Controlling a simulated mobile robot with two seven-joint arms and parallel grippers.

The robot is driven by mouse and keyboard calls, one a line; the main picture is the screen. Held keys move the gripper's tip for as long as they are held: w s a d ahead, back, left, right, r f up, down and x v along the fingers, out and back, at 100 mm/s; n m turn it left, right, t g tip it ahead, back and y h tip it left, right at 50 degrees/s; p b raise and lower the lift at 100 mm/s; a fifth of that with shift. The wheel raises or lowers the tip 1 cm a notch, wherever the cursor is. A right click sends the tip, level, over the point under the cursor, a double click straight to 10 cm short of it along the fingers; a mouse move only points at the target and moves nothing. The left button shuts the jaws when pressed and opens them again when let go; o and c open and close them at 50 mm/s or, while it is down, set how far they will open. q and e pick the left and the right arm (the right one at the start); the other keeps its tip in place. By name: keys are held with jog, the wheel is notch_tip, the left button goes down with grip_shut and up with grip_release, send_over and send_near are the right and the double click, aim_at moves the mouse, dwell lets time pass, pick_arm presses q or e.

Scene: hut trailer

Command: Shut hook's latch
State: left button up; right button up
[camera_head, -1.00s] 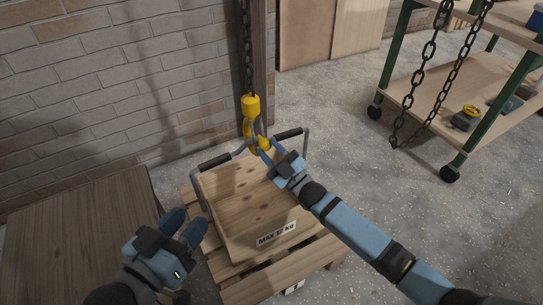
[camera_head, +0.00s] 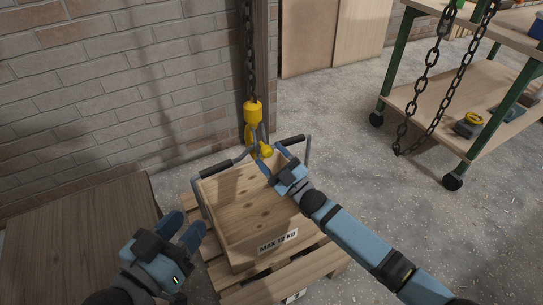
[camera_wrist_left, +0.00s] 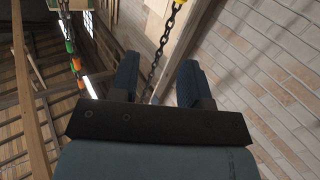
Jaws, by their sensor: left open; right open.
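The yellow hook (camera_head: 252,128) hangs on a dark chain above a wooden crate (camera_head: 240,240) with two dark handles. Its yellow latch (camera_head: 265,151) is on the lower right side, beside my right gripper; whether it is open or shut is too small to tell. My right gripper (camera_head: 273,161) is open, with its fingers around or beside the latch; contact is unclear. My left gripper (camera_head: 183,231) is open and empty, to the left of the crate. In the left wrist view, its two fingers (camera_wrist_left: 157,80) are apart, with the chain and part of the yellow hook behind them.
The crate stands on a wooden pallet (camera_head: 262,290). A brown wooden surface (camera_head: 80,235) is at the left, by the brick wall. A green-framed cart (camera_head: 455,100) and a hanging loop of chain (camera_head: 430,95) are at the right. The floor between is clear.

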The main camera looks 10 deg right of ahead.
pick_arm(q)
jog(key=r+p, duration=0.1)
jog(key=r+n+p, duration=0.1)
jog(key=p, duration=0.1)
jog(key=shift+s+d+r+t, duration=0.15)
jog(key=shift+s+r+t, duration=0.15)
jog(key=shift+s+r, duration=0.1)
pick_arm(e)
jog(key=v, duration=1.3)
jog(key=shift+s+d+f, duration=0.2)
jog(key=shift+f, duration=0.1)
